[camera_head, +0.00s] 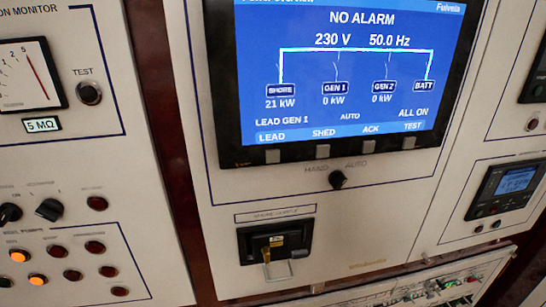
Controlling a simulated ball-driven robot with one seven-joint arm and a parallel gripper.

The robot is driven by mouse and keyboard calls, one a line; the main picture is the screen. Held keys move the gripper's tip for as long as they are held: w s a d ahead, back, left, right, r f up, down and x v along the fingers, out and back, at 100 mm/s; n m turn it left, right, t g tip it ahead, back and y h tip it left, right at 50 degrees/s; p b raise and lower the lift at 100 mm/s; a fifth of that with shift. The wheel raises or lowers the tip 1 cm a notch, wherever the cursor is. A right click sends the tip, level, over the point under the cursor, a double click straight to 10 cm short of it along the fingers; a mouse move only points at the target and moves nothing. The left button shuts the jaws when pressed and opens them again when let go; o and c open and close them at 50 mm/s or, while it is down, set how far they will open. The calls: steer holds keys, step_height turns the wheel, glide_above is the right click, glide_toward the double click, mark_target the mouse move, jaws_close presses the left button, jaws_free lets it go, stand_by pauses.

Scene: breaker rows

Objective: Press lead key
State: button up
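The lead key (272,156) is a small grey square on the dark lower bezel of the display. It sits under the LEAD label at the screen's bottom left. The blue screen (350,75) reads NO ALARM, 230 V, 50.0 Hz and LEAD GEN 1. Three similar keys run to its right, under SHED (320,151), ACK (368,146) and TEST (409,142). My gripper is not in view, and nothing covers the keys.
Below the display are a black HAND/AUTO knob (337,180) and a recessed black breaker (276,252) with a yellow tag. The left panel has a gauge (24,76), a TEST button (89,93), knobs and lamps, some lit orange. A small meter (508,186) is at right.

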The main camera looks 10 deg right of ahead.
jaws_close()
stand_by(1.5)
